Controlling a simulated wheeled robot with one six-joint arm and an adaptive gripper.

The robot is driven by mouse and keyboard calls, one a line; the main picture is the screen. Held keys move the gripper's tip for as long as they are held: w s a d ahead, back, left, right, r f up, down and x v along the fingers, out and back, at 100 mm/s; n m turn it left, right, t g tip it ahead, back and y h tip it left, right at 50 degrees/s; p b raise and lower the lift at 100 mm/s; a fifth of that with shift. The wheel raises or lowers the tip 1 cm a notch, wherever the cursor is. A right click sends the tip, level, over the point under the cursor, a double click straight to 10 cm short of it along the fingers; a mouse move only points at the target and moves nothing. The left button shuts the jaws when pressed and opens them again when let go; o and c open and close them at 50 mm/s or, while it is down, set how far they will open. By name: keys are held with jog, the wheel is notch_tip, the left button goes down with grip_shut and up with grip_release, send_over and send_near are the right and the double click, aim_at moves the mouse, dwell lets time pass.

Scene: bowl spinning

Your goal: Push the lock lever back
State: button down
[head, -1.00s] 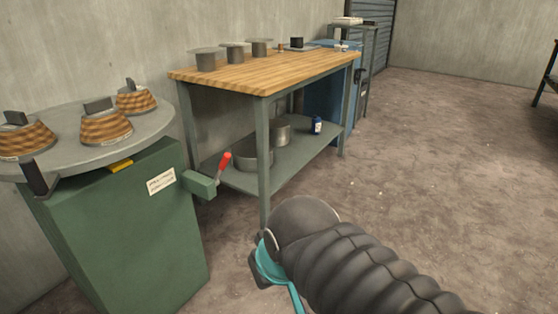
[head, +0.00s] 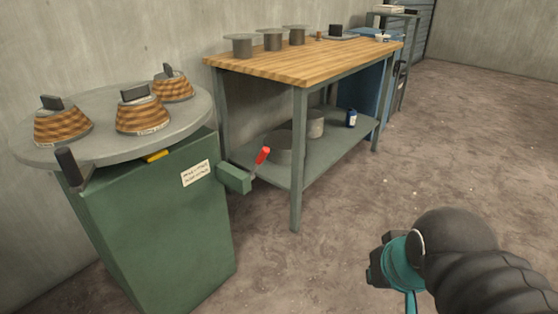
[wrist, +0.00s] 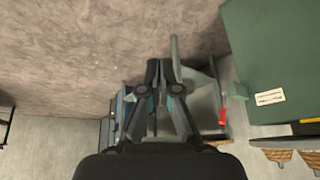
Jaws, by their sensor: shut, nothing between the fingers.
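A lever with a red grip (head: 263,155) tilts up to the right from a small green box on the side of the green cabinet (head: 160,240). The red grip also shows in the wrist view (wrist: 222,116), right of my gripper. A black handle (head: 72,165) sticks out at the front edge of the round grey turntable (head: 190,118) on top of the cabinet. My gripper (wrist: 161,65) is shut and empty, apart from the lever. In the head view my arm is at the lower right, and the fingertips cannot be made out.
Several woven bowls (head: 140,115) with dark blocks on top sit on the turntable. A wood-topped workbench (head: 300,65) with grey legs stands behind the lever, holding pots on its lower shelf (head: 330,155). The floor (head: 350,230) between my arm and the cabinet is clear.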

jog(key=w+a+m+g+y, duration=0.1)
jog(key=w+a+m+y, duration=0.4)
jog(key=w, duration=0.3)
jog(key=w+a+m+g+y, duration=0.2)
jog(key=w+a+m+y, duration=0.15)
jog(key=w+m, duration=0.35)
jog(key=w+d+f+m+t+y+b, duration=0.1)
jog(key=w+m+t+y, duration=0.3)
jog(key=w+m, duration=0.6)
jog(key=w+d, duration=0.1)
jog(key=w, duration=0.5)
jog(key=shift+w+f+t+y, duration=0.15)
jog(key=shift+w+t+y, duration=0.15)
jog(key=shift+y, duration=0.05)
send_near(257, 164)
notch_tip(257, 164, down, 2)
jog(key=w, duration=0.2)
jog(key=shift+w+a+r, duration=0.2)
jog(key=shift+a+r, duration=0.3)
jog(key=shift+a, duration=0.25)
jog(key=shift+w+a+r, duration=0.15)
jog(key=shift+a+r, duration=0.35)
jog(key=shift+a, duration=0.3)
jog(key=shift+r, duration=0.1)
